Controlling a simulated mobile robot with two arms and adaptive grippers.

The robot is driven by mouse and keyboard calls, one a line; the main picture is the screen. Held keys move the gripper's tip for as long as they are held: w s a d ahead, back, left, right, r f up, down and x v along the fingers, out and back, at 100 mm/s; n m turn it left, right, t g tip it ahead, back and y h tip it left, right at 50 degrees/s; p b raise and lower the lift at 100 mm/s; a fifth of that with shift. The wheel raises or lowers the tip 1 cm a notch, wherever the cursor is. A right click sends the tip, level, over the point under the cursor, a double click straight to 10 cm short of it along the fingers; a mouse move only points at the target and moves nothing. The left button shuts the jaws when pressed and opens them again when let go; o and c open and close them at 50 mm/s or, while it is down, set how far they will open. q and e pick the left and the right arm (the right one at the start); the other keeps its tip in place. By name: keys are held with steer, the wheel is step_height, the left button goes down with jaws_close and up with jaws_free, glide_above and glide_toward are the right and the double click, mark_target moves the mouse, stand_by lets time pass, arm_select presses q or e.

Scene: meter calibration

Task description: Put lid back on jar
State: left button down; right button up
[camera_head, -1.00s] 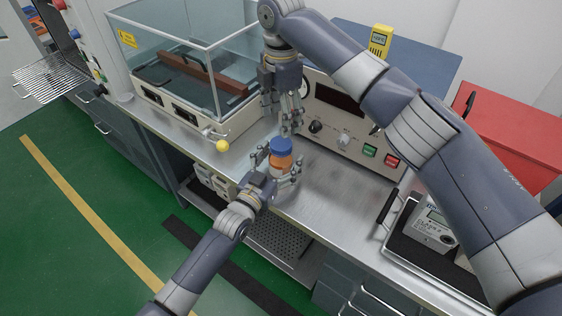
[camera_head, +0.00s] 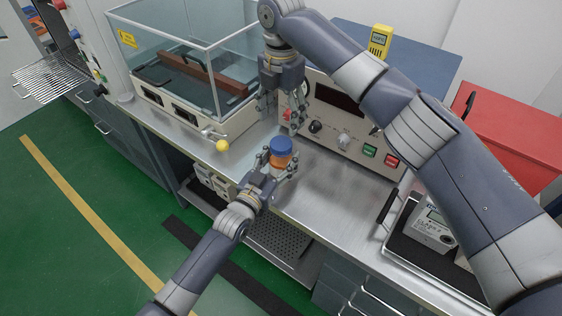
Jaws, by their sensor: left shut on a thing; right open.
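An orange jar (camera_head: 279,163) with a blue lid (camera_head: 281,146) on top stands upright above the metal bench. My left gripper (camera_head: 281,166) is shut around the jar from the front and hides part of it. The lid sits on the jar's mouth; I cannot tell whether it is fully seated. My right gripper (camera_head: 279,114) is open and empty, pointing down above and just behind the lid, apart from it.
A glass-walled tank (camera_head: 180,65) stands at the back left, with a yellow knob (camera_head: 222,145) at its front. A control panel (camera_head: 345,125) is behind the jar. A meter (camera_head: 437,228) lies at the right. The metal bench (camera_head: 318,190) right of the jar is clear.

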mark_target(281, 143)
steer(key=shift+f, duration=0.1)
stand_by(0.3)
steer(key=shift+f, duration=3.95)
steer(key=shift+c, duration=0.5)
steer(key=c, duration=1)
